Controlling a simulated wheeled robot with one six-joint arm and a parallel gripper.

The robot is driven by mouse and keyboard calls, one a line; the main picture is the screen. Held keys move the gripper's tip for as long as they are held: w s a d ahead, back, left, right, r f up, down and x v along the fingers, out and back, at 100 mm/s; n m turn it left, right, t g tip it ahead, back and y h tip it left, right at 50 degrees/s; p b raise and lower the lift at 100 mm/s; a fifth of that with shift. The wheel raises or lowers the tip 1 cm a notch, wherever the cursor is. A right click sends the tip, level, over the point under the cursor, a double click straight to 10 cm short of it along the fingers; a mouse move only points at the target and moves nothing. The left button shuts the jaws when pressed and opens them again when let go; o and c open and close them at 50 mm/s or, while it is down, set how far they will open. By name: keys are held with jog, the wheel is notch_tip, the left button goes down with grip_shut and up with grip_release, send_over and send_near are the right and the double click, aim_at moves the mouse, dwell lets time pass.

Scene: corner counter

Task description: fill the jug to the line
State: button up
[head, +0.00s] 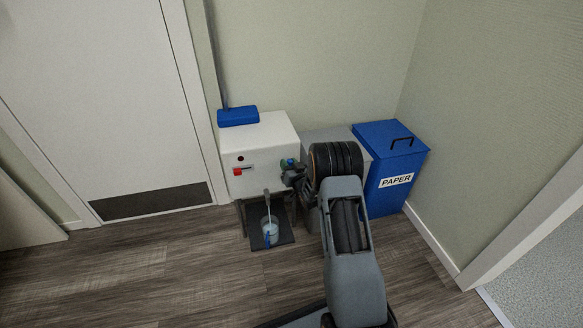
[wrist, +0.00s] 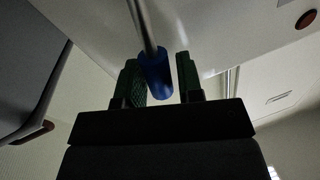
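The jug (head: 271,233) is small and clear with a blue handle. It stands upright on a dark tray (head: 286,238) below the spout (head: 267,194) of a white dispenser (head: 262,134). A thin pale streak, which looks like water, runs from the spout into the jug. The fill line and level are too small to read. My gripper (head: 290,172) is at the dispenser's front right, by a blue-tipped lever (head: 291,162). In the wrist view, the lever's blue grip (wrist: 155,75) on a metal rod lies between my open fingers (wrist: 162,82), near the left one, with a gap on the right.
A grey bin (head: 325,136) and a blue PAPER bin (head: 393,168) stand to the right. The floor (head: 150,265) in front is clear.

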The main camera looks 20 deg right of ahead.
jog(key=s+d+p, duration=0.1)
jog(key=s+p, duration=0.2)
jog(key=s, duration=1)
jog(key=shift+s+f+p, duration=0.3)
jog(key=shift+s+p, duration=0.05)
jog(key=shift+p, duration=0.05)
